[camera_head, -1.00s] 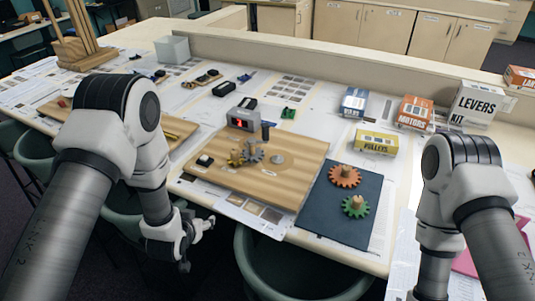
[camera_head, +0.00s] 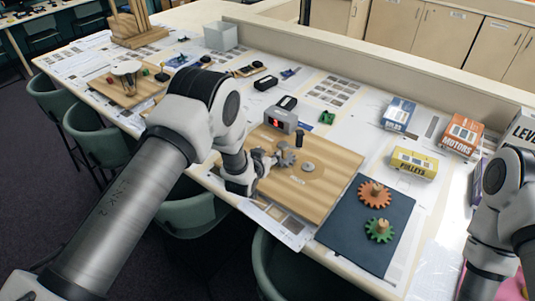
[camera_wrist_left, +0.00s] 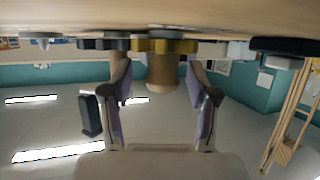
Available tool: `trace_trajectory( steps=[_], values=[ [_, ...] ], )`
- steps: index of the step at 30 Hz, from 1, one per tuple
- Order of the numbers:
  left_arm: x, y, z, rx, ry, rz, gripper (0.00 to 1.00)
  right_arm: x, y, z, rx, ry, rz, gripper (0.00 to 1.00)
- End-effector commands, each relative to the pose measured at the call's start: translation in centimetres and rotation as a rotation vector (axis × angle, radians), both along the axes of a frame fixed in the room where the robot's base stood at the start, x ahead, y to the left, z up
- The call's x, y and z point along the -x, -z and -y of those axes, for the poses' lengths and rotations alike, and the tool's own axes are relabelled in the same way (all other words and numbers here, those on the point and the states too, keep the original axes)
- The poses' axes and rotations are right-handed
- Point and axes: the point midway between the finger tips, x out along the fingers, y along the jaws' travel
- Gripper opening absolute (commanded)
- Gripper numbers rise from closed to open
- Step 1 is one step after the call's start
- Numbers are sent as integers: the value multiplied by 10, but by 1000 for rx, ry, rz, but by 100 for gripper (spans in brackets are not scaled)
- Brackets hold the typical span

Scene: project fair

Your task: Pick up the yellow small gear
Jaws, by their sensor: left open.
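The yellow small gear (camera_wrist_left: 166,46) shows in the left wrist view, which is upside down. Its wooden knob (camera_wrist_left: 162,74) stands between the two fingers of my left gripper (camera_wrist_left: 158,82). The fingers are apart, with a gap on each side of the knob. In the head view my left gripper (camera_head: 264,160) is low over the near left part of the wooden board (camera_head: 325,193) and hides most or all of the yellow gear. A grey gear (camera_head: 285,154) sits just right of the gripper. My right gripper is out of the picture.
A small box with a red display (camera_head: 281,121) and a dark upright post (camera_head: 299,138) stand close behind the grey gear. A dark mat (camera_head: 345,238) at the right holds an orange gear (camera_head: 374,195) and a green gear (camera_head: 380,230). A yellow pulleys box (camera_head: 414,163) stands behind.

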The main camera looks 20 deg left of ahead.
Motion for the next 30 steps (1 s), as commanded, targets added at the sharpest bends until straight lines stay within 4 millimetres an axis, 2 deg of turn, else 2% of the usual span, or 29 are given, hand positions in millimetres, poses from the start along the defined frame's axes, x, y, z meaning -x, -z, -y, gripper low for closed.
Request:
trace_trajectory(
  steps=[4, 5, 9, 13, 14, 23, 30],
  values=[
    [0, 1, 0, 0, 0, -1, 60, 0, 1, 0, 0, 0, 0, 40],
    [0, 1, 0, 0, 0, -1, 56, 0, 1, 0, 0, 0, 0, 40],
    [0, 1, 0, 0, 0, -1, 7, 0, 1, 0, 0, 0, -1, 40],
    [0, 1, 0, 0, 0, -1, 7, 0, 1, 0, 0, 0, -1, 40],
    [0, 1, 0, 0, 0, -1, 3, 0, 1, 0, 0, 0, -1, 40],
    [1, -2, 0, 0, 0, -2, 3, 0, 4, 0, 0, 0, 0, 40],
    [0, -25, 0, 0, 0, 2, 3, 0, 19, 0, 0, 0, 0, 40]
  ],
)
